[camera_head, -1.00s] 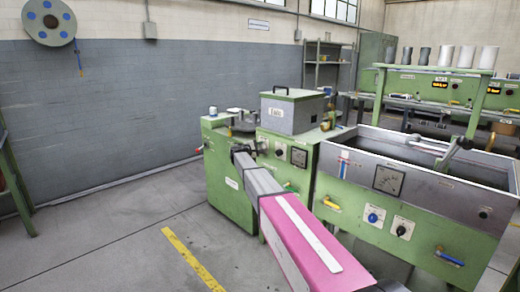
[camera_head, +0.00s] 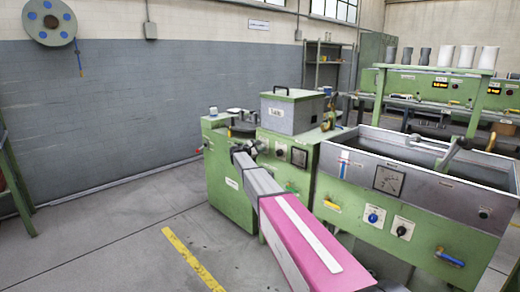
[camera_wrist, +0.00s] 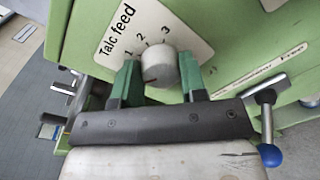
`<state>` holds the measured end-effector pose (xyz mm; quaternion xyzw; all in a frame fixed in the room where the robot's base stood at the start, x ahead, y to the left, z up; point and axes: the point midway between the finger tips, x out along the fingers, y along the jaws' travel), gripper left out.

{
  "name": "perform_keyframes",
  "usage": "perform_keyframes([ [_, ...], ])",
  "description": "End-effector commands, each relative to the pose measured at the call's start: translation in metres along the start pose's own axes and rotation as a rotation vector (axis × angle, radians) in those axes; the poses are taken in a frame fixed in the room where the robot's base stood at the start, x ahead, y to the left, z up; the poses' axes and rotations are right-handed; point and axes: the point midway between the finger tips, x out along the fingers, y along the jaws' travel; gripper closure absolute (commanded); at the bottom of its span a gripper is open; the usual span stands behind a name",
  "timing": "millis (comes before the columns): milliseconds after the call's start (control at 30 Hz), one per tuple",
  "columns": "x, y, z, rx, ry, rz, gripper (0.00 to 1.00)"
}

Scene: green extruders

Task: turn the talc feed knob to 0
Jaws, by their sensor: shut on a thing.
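The talc feed knob (camera_wrist: 159,64) is a round grey-white knob on a white plate (camera_wrist: 184,28) marked "Talc feed", with 1, 2 and 3 showing around it. My gripper (camera_wrist: 160,76) has one green finger on each side of the knob and is shut on it. A small dark mark shows low on the knob's face; I cannot tell surely which number it points to. No 0 is visible in the wrist view. In the head view my arm reaches to the front of the green machine (camera_head: 230,197), and the gripper's hold on the knob is too small to make out.
In the wrist view a metal lever with a blue ball end (camera_wrist: 270,155) is right of my gripper. In the head view a grey lidded box (camera_head: 291,112) sits on the machine, and a metal trough (camera_head: 445,190) stands to the right.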

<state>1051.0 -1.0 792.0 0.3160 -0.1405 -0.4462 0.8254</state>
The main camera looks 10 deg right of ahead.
Motion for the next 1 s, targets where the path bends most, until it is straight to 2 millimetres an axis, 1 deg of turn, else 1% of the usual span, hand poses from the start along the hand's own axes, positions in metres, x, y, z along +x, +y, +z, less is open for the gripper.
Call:
perform_keyframes([
  [267, -0.001, -0.001, -0.001, -0.001, 0.002, -0.002, 0.85],
  [300, -0.001, -0.001, -0.001, -0.001, 0.002, -0.002, 0.51],
  [333, -0.001, -0.001, -0.001, -0.001, 0.002, -0.002, 0.42],
  [367, -0.001, -0.001, -0.001, -0.001, 0.002, -0.002, 0.36],
  [633, -0.001, -0.001, 0.0, 0.0, 0.001, 0.0, 0.36],
  [767, -0.004, -0.001, 0.0, 0.0, 0.001, 0.0, 0.36],
  [867, -0.012, -0.001, 0.0, 0.0, 0.001, 0.0, 0.36],
  [1000, -0.032, -0.001, 0.001, 0.0, 0.001, 0.001, 0.36],
])
